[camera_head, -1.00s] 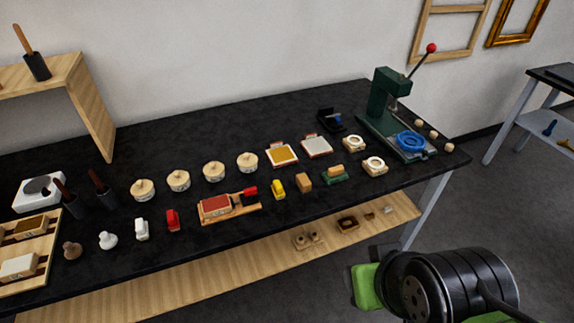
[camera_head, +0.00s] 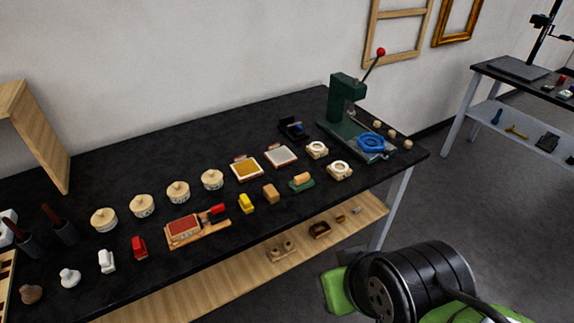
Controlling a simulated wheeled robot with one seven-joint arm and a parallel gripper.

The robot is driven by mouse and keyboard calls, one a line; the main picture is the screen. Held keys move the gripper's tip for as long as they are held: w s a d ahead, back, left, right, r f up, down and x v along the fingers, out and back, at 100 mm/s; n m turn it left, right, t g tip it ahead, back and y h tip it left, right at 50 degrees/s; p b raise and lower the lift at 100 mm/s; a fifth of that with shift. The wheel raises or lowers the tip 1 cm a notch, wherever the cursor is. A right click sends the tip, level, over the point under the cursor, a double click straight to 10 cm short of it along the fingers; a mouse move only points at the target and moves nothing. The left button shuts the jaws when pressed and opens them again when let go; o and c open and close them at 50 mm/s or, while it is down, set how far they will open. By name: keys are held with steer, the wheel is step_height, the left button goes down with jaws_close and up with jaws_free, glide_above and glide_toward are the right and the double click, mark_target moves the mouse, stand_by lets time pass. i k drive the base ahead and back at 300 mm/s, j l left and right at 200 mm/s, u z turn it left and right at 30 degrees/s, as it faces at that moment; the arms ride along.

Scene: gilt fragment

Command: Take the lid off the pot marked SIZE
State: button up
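Several cream lidded pots stand in a row on the black workbench, at left of the middle. They are a leftmost pot (camera_head: 104,220), a second pot (camera_head: 142,206), a third pot (camera_head: 178,192) and a rightmost pot (camera_head: 212,180). Each has a lid with a small knob on top. Dark lettering shows on their sides, but it is too small to read, so I cannot tell which is marked SIZE. My black and green arm shows at the lower right, well apart from the pots. My gripper's fingers are not in view.
In front of the pots lie a red pad on a wooden board (camera_head: 184,228), a red block (camera_head: 139,247) and a yellow block (camera_head: 246,203). A green press (camera_head: 346,100) stands at the bench's right end. Grey floor (camera_head: 480,220) is open at right.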

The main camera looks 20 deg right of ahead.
mark_target(177, 189)
steer(key=i+u, duration=0.2)
steer(key=u, duration=0.25)
steer(key=i+u, duration=0.2)
steer(key=u, duration=0.2)
steer(key=i+l+u, duration=0.15)
steer(key=u, duration=0.3)
steer(key=i+l+u, duration=0.15)
steer(key=u, duration=0.3)
steer(key=i+l+u, duration=0.15)
steer(key=u, duration=0.25)
steer(key=l+u, duration=0.45)
steer(key=i+j, duration=0.05)
steer(key=j, duration=0.05)
